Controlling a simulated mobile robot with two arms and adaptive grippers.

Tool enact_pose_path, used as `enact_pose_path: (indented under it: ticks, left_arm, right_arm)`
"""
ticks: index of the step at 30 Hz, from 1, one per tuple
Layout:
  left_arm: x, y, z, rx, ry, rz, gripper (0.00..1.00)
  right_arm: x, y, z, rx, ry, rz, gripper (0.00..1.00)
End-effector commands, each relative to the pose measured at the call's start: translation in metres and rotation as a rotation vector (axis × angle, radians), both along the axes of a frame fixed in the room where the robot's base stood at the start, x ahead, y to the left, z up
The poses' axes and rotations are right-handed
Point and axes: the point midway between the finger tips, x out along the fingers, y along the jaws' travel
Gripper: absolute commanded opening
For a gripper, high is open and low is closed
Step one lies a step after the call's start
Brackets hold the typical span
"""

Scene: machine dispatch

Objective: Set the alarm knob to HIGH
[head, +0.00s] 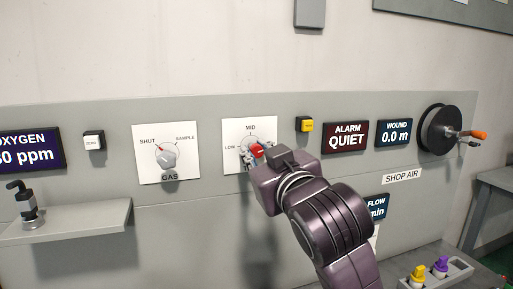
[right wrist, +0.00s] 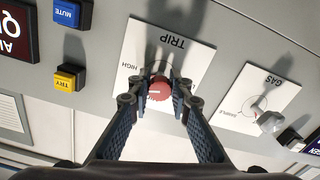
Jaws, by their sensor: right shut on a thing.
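The red knob (head: 257,150) sits on a white plate (head: 234,128) marked LOW and MID in the head view. In the right wrist view the plate (right wrist: 140,55) appears upside down and reads TRIP and HIGH. My right gripper (head: 251,155) is shut on the red knob (right wrist: 158,89), a finger on each side of it. A short pale mark on the knob's face lies toward the HIGH side in the right wrist view; its exact setting is unclear. The alarm display (head: 346,137) reads QUIET. My left gripper is not in view.
A grey GAS knob (head: 166,155) is on the plate to the left. A yellow button (head: 305,125) is just right of the knob plate, with a blue MUTE button (right wrist: 67,13) near it. A shelf (head: 80,222) juts out at left. A reel (head: 437,130) is at right.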

Motion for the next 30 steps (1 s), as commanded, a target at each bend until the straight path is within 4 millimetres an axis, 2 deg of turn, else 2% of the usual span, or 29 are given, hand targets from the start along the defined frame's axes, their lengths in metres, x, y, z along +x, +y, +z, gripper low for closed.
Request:
enact_pose_path:
  ticks: [12,30]
  left_arm:
    - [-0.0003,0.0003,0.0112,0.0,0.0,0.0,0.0]
    - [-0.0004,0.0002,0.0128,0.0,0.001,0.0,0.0]
  right_arm:
    - [0.0001,0.0018,-0.004,0.226,0.086,0.001,0.0]
    - [0.0002,0.0016,-0.0051,0.276,0.103,0.0,0.0]
